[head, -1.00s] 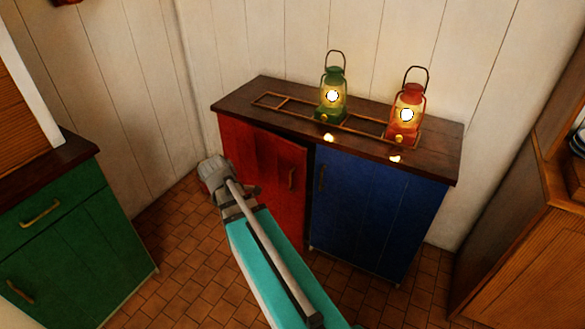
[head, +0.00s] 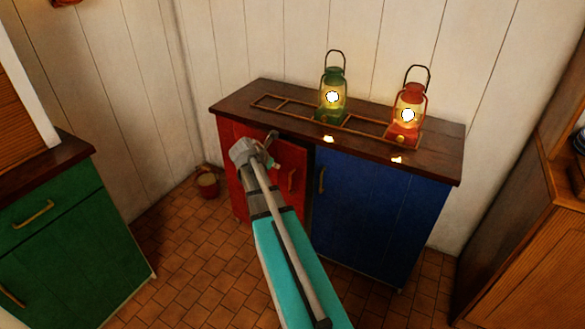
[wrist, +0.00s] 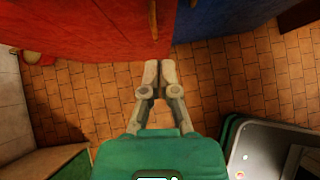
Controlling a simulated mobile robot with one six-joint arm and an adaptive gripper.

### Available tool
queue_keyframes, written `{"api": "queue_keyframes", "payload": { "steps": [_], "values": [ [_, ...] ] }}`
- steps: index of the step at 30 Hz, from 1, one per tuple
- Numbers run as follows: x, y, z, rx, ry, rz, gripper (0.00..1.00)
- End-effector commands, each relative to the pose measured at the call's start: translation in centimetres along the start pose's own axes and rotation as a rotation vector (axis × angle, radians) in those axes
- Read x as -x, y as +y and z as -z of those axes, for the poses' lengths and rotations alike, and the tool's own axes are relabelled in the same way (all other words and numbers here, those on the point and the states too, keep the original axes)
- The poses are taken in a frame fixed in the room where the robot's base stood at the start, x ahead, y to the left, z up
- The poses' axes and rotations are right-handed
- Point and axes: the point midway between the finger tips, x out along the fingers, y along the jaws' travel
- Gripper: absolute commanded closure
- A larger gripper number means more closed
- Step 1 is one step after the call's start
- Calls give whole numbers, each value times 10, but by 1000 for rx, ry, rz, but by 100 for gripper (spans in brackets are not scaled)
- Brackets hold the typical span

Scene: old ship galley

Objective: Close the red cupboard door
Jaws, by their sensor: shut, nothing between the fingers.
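The red cupboard door (head: 290,165) is on the left half of the cupboard under a dark wooden top. It stands slightly ajar, with a dark gap between its handle-side edge and the blue door (head: 375,210). Its brass handle (head: 292,180) is near that edge. My gripper (head: 268,142) is in front of the red door's upper part, left of the handle. In the wrist view my gripper (wrist: 158,72) is shut and empty, its fingertips just below the red door's edge (wrist: 100,25) in the picture. Whether they touch it I cannot tell.
A green lantern (head: 332,95) and a red lantern (head: 408,115) stand lit on the cupboard top (head: 250,95). A small bucket (head: 207,184) is on the floor left of the cupboard. A green cabinet (head: 50,240) stands left, a wooden one (head: 530,265) right. Tiled floor between is clear.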

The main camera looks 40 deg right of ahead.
Motion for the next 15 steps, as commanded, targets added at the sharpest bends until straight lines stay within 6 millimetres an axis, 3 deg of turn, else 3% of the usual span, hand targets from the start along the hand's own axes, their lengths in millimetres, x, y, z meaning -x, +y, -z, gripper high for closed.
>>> {"api": "queue_keyframes", "payload": {
  "steps": [15],
  "values": [
    [-5,1,1,-1,1,0,100]
  ]
}}
